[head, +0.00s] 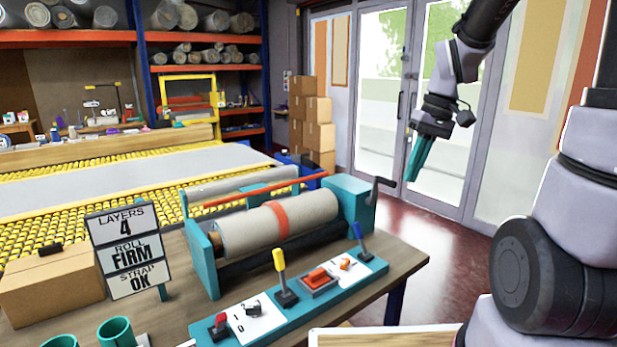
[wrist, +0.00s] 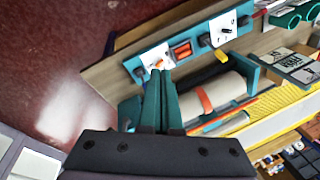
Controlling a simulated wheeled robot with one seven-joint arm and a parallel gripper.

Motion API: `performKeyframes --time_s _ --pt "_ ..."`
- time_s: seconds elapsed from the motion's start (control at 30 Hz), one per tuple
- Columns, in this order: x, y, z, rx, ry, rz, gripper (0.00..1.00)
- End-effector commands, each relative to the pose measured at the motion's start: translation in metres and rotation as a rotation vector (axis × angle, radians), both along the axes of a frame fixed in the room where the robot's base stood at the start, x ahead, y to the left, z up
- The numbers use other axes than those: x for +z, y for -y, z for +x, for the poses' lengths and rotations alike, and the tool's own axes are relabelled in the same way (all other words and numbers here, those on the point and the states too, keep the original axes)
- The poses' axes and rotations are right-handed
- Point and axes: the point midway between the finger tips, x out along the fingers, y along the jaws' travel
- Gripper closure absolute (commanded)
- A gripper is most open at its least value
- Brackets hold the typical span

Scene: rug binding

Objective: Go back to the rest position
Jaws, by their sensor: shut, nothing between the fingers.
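My gripper (head: 421,158) hangs at the upper right in the head view, in front of the glass doors, with its teal fingers pointing down. It is above and to the right of the rolling machine and touches nothing. In the wrist view my gripper (wrist: 160,78) shows its two teal fingers together, with nothing held between them. A grey roll (head: 250,228) with an orange strap (head: 283,221) sits in the teal rolling machine (head: 345,193) on the bench; the roll also shows in the wrist view (wrist: 225,92).
A teal control panel (head: 325,301) with levers lies along the bench's front. A sign (head: 128,255) reads "LAYERS 4, ROLL FIRM, STRAP OK". A cardboard box (head: 50,285) stands at left. Stacked boxes (head: 318,125) stand by the glass doors (head: 383,90). Red floor (head: 440,245) is clear beyond the bench.

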Motion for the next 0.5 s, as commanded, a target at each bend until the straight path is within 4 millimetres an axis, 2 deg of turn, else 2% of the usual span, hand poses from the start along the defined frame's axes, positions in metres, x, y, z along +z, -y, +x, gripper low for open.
performKeyframes --time_s 0.03,0.1,0.3,0.5 --pt "0.018 0.002 -0.007 -0.046 0.054 -0.018 1.00" --pt "0.038 0.005 -0.017 -0.121 0.116 -0.031 1.00" --pt "0.090 0.014 -0.049 -0.331 0.295 -0.008 1.00" --pt "0.120 0.021 -0.076 -0.481 0.417 0.062 1.00"
